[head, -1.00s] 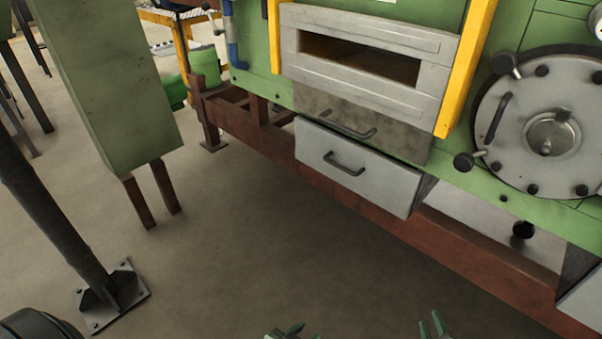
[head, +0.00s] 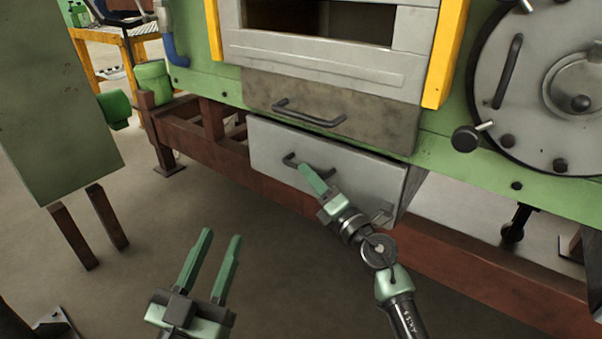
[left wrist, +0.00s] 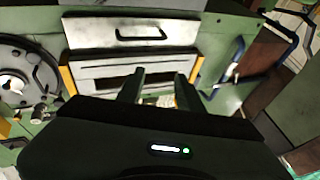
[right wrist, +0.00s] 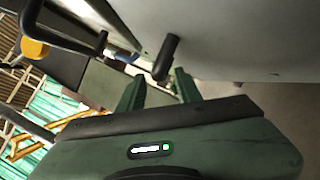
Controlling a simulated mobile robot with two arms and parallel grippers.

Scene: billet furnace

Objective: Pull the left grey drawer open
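The left grey drawer (head: 350,177) is the lower light-grey one under the furnace mouth. Its front stands out from the frame, with its right side showing. Its dark bar handle (head: 291,160) is on the front. My right gripper (head: 312,178) is at this handle, partly covering it. In the right wrist view the handle (right wrist: 166,57) lies just beyond and between the open fingers (right wrist: 158,88); contact cannot be told. The drawer front (right wrist: 235,40) fills the upper right there. My left gripper (head: 208,262) is open and empty, low and left of the drawer.
A stained upper drawer (head: 350,115) with its own handle sits directly above. A red-brown beam (head: 470,270) runs below and right. A round furnace door (head: 560,90) is at right. A green box on legs (head: 55,110) stands at left. The floor between is clear.

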